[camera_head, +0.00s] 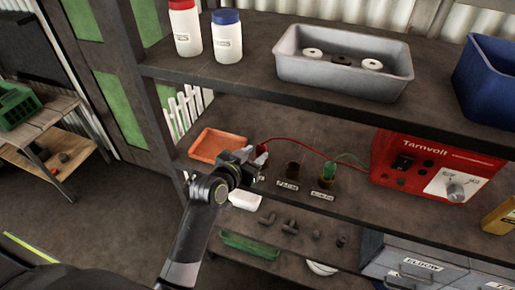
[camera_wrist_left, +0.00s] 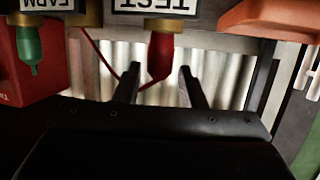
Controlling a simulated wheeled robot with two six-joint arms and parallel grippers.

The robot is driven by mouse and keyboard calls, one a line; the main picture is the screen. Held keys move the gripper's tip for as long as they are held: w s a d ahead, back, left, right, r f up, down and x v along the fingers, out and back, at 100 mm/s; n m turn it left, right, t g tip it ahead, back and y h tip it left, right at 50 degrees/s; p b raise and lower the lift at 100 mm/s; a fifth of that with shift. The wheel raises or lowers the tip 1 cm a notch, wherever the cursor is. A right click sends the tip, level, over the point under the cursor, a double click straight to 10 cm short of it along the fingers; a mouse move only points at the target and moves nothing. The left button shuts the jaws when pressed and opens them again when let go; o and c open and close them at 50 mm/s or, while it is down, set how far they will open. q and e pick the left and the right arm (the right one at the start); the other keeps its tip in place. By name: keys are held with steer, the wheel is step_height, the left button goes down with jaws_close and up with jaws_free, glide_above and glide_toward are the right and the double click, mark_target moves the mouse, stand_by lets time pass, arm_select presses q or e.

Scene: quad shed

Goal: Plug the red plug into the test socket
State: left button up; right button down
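The red plug (camera_head: 262,149) is a small piece on the end of a red cable. My left gripper (camera_head: 257,157) is at it and partly hides it. In the left wrist view, which is upside down, the red plug (camera_wrist_left: 160,52) shows between my two open fingers (camera_wrist_left: 159,78), with space on each side. The TEST label (camera_wrist_left: 155,6) appears right by the plug's wide end. In the head view a brown socket (camera_head: 293,169) with a label stands right of my gripper, with nothing seen in it. My right gripper is not seen.
A red Tarnvolt box (camera_head: 425,160) is at the right, an orange tray (camera_head: 207,146) at the left. The upper shelf (camera_head: 250,85) overhangs behind. Dark fittings (camera_head: 290,226) lie in front.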

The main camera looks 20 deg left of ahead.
arm_select(q)
steer(key=p+v, duration=0.2)
steer(key=v, duration=0.4)
steer(key=shift+s+p, duration=0.3)
steer(key=shift+s, duration=0.05)
steer(key=shift+r, duration=0.1)
stand_by(0.4)
